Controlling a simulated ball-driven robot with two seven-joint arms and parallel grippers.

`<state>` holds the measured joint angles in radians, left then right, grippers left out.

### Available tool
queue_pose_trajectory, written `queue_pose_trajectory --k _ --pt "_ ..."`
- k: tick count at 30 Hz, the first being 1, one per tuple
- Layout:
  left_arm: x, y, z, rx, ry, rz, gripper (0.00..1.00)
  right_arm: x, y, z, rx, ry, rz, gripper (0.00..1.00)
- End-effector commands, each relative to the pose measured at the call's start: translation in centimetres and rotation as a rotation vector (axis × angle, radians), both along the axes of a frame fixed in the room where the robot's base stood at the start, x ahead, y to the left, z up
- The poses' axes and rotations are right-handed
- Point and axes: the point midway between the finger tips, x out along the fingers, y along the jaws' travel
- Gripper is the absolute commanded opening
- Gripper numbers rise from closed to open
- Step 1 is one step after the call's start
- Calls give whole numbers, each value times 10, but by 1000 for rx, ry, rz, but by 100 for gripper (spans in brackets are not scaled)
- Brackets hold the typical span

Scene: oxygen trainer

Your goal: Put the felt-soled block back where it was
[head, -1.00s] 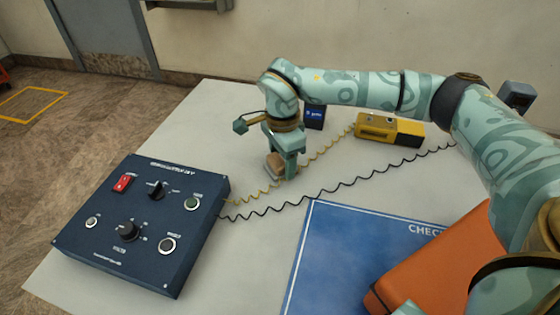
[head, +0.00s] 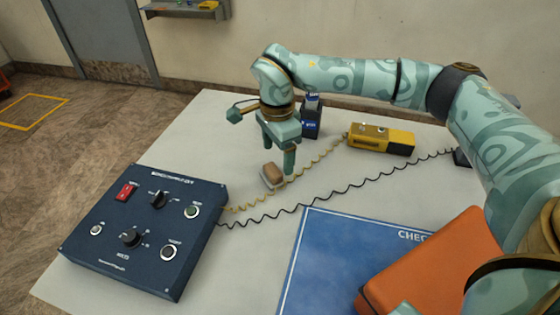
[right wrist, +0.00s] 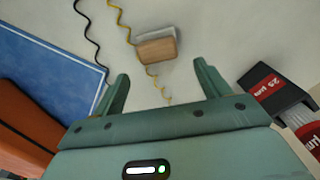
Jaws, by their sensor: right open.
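The felt-soled block (head: 272,172) lies on the white table, with a tan wooden part and a pale grey layer along one side. It also shows in the right wrist view (right wrist: 157,49), ahead of the fingertips and apart from them. My right gripper (head: 278,158) is open and empty, just above and behind the block in the head view. My left gripper does not show in these views.
A dark blue control box (head: 145,230) with knobs stands at the left. Coiled yellow (head: 315,163) and black (head: 340,190) cords cross the table. A yellow device (head: 380,139) and a dark holder (head: 311,122) stand behind. A blue mat (head: 325,255) and an orange case (head: 440,270) lie at front right.

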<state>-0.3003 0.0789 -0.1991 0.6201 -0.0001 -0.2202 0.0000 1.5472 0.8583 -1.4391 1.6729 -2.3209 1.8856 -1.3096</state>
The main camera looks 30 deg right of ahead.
Motion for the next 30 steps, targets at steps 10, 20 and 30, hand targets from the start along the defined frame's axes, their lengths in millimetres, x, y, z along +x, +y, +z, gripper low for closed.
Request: queue_pose_trajectory --k 10,20,30 --pt "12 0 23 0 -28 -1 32 0 0 63 1 -1 -1 76" --pt "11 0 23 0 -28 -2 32 0 0 65 0 2 0 76" --pt "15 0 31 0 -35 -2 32 -1 0 77 1 -7 0 76"
